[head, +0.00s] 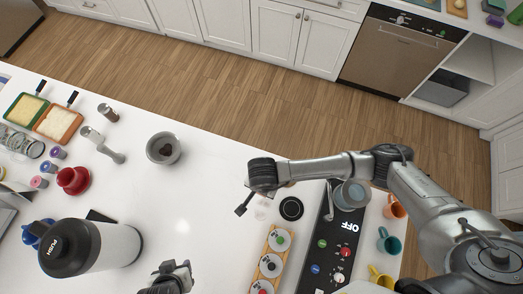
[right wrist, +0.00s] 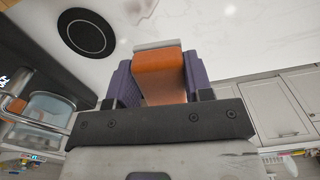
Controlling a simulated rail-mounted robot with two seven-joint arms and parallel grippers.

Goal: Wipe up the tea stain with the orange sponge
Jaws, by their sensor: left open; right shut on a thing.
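The orange sponge (right wrist: 162,77) is between the purple fingers of my right gripper (right wrist: 155,82) in the right wrist view, with a pale layer at its far edge. My right gripper is shut on it, over the white counter. In the head view my right arm's end (head: 262,176) hides the sponge almost wholly. Faint marks (head: 262,208) show on the counter just below that arm end; I cannot tell if they are the tea stain. Pale marks also show beyond the sponge in the right wrist view. My left gripper (head: 172,274) is open and empty at the bottom edge.
A black disc (head: 291,208) lies right of my right gripper. A wooden holder (head: 269,262) and a black machine marked OFF (head: 325,255) stand nearby. A large flask (head: 95,247) is at lower left, a grey bowl (head: 163,148) above. The middle counter is clear.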

